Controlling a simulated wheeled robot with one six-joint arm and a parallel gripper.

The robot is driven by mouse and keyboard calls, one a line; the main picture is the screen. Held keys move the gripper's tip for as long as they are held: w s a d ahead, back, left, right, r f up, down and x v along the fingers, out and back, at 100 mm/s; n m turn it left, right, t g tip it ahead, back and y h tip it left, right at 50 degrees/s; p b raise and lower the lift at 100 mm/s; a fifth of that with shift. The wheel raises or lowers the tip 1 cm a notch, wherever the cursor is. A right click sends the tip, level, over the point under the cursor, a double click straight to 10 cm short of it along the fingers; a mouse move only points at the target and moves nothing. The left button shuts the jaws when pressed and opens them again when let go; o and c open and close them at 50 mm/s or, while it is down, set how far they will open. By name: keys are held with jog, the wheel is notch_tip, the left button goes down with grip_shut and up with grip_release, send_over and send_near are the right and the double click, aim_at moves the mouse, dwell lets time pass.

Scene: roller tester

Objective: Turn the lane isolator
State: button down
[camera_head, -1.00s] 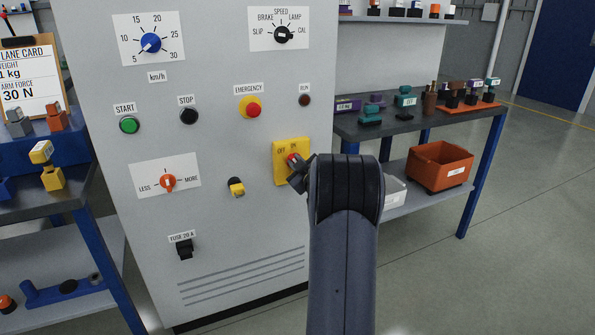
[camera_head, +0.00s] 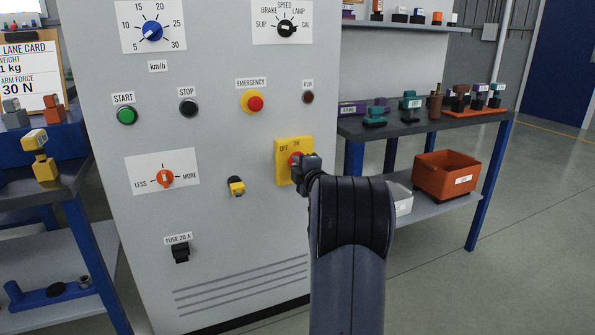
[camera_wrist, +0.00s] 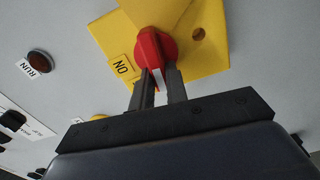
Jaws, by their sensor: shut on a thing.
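The lane isolator is a yellow plate (camera_head: 283,148) with OFF and ON marks and a red knob (camera_head: 295,158), on the lower right of the grey cabinet front. In the wrist view its red knob (camera_wrist: 155,48) stands on the yellow plate (camera_wrist: 205,40), with the ON label left of the knob. My gripper (camera_wrist: 160,75) is shut on the red knob, a finger on each side of its lower part. In the head view my gripper (camera_head: 300,165) reaches the knob from the right and hides part of it and of the plate.
The cabinet (camera_head: 220,60) also carries a green start button (camera_head: 127,116), an emergency button (camera_head: 255,103), a yellow-black switch (camera_head: 237,186) and dials. A shelf table (camera_head: 415,127) with small items and an orange bin (camera_head: 445,174) stands right. Open floor lies at the lower right.

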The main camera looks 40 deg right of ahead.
jog(key=shift+f+n+b, duration=0.15)
jog(key=shift+n+b, duration=0.15)
jog(key=shift+n, duration=0.3)
jog(key=c, duration=1.4)
grip_release()
jog(key=p+v, duration=0.2)
jog(key=v, duration=0.9)
jog(key=shift+w, duration=0.2)
jog(key=b+x, duration=0.1)
jog(key=x, duration=0.9)
jog(key=shift+w+b, duration=0.3)
jog(key=shift+b, duration=0.1)
